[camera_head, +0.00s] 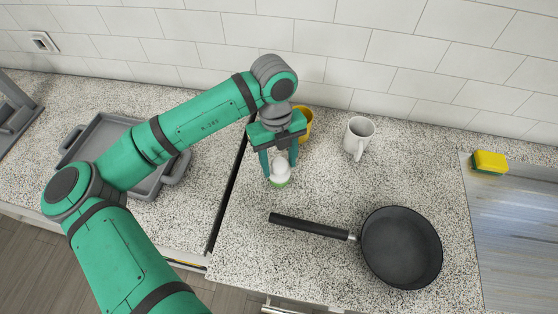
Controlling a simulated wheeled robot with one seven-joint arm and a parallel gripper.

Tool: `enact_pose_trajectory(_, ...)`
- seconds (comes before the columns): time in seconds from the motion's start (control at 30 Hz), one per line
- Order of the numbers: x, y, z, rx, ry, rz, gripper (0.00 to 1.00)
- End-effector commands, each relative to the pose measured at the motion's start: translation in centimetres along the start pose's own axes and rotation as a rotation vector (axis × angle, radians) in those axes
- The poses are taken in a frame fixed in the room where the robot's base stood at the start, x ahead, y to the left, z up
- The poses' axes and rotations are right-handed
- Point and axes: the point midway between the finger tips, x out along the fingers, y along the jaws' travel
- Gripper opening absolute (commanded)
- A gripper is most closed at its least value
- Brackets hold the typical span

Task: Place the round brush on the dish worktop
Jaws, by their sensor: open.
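A small round brush (280,172) with a white rounded top and a green lower edge stands on the speckled worktop (325,190). My gripper (279,166) is above it, pointing down, with its two green fingers open on either side of the white top. I cannot tell whether the fingers touch it. A metal dish worktop (520,235), brushed and shiny, lies at the right edge of the view.
A black frying pan (401,248) lies in front, its handle pointing left. A white mug (358,138) and a yellow cup (305,122), partly hidden, stand behind. A yellow-green sponge (490,162) sits on the metal's back left corner. A grey tray (95,135) is left.

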Motion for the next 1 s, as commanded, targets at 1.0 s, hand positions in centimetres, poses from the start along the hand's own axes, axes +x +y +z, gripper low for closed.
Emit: enact_pose_trajectory(1.0, -12.4, 0.0, 0.0, 0.0, 0.0, 0.0, 0.49)
